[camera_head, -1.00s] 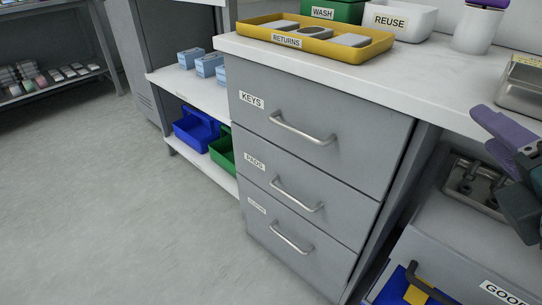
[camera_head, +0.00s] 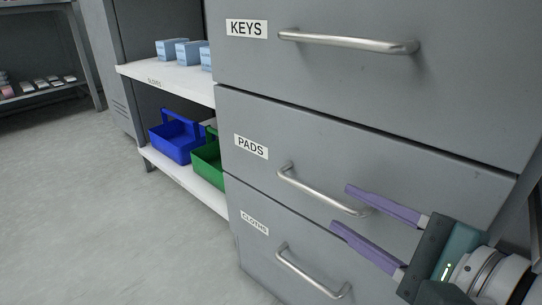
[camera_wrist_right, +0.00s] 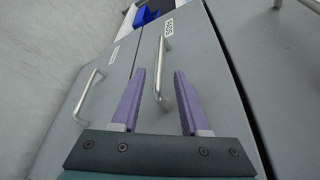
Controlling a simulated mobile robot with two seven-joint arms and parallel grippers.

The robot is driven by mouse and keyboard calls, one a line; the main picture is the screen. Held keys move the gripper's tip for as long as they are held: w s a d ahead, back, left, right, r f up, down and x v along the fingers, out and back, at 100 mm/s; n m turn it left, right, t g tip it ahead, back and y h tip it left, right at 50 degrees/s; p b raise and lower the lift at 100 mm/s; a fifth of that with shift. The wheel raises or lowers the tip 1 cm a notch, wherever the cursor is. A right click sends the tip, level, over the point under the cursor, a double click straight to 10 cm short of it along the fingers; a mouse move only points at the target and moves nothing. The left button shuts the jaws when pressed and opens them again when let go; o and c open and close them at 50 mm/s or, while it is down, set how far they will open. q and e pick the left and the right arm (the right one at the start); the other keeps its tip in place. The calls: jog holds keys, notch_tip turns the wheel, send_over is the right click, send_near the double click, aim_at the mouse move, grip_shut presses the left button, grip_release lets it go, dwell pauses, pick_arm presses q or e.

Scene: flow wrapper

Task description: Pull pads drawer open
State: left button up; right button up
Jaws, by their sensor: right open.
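The pads drawer (camera_head: 330,140) is the middle grey drawer in the head view, with a PADS label (camera_head: 251,147). It is shut, its front in line with the drawers above and below. Its metal bar handle (camera_head: 310,190) slants down to the right. My right gripper (camera_head: 343,207) comes in from the lower right, open, with its purple fingertips by the handle's right part. In the right wrist view the handle (camera_wrist_right: 162,70) shows between the two open fingers (camera_wrist_right: 160,75); I cannot tell whether they touch it. My left gripper is not in view.
The keys drawer (camera_head: 360,90) is above and the cloths drawer (camera_head: 262,250) below, each with a bar handle. To the left are shelves (camera_head: 185,75) with light blue boxes (camera_head: 188,52), a blue caddy (camera_head: 172,145) and a green caddy (camera_head: 207,165). The floor (camera_head: 100,220) at left is clear.

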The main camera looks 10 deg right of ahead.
aim_at(322, 197)
jog(key=b+x, duration=0.2)
jog(key=x, duration=0.5)
jog(key=shift+w+a, duration=0.1)
jog(key=shift+w, duration=0.25)
jog(key=shift+s+a, duration=0.1)
jog(key=shift+s, duration=0.1)
jog(key=shift+w, duration=0.2)
jog(key=shift+c, duration=1.1)
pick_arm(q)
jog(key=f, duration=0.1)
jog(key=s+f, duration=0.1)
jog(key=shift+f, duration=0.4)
pick_arm(e)
grip_shut()
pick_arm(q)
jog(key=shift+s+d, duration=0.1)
